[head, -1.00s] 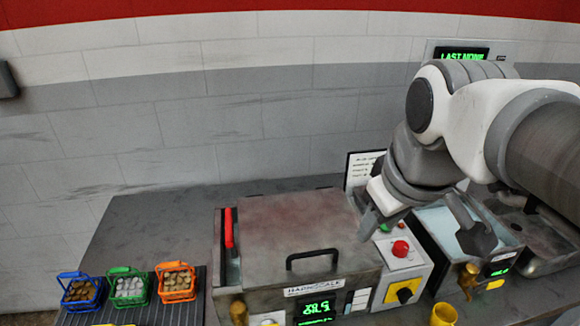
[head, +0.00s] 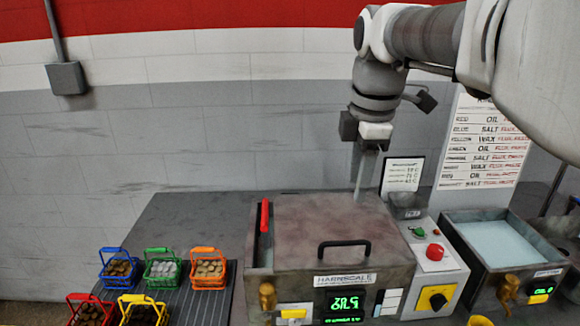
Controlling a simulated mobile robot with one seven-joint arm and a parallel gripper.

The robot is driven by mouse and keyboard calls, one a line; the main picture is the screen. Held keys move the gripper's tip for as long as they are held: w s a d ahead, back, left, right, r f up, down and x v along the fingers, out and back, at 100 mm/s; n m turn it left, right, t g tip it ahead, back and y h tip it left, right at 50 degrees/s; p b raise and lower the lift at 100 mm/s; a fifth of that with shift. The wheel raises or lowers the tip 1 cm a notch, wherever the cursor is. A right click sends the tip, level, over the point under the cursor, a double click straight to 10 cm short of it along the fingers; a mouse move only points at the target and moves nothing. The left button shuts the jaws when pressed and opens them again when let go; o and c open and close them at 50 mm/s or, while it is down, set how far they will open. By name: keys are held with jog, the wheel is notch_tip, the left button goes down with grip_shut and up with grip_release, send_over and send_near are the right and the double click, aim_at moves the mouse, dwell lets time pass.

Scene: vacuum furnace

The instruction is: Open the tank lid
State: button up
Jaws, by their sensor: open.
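The tank (head: 292,284) stands on the bench with a digital readout on its front. Its flat, stained grey-brown lid (head: 310,220) lies closed on top. A black bar handle (head: 343,244) rises near the lid's front edge. My gripper (head: 364,190) is open and empty, with its fingers pointing down at the back right of the lid, apart from the handle. The gap between its fingers is hard to see from here. A red-gripped bar (head: 265,216) stands at the lid's left side.
Several coloured baskets (head: 163,268) of small pieces sit at the left, some on a ribbed mat (head: 208,277). A control box (head: 437,262) with a red button and yellow switch adjoins the tank's right side. An open tank of pale liquid (head: 495,238) stands further right. The back-left bench is clear.

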aim_at(345, 244)
jog(key=w+f, duration=0.1)
jog(key=f, duration=0.3)
jog(key=w+f+b, duration=0.1)
jog(key=f, duration=0.9)
jog(key=shift+w+f+b, duration=0.1)
jog(key=shift+w+b, duration=0.2)
jog(key=shift+w, duration=0.1)
grip_shut()
dwell(0.5)
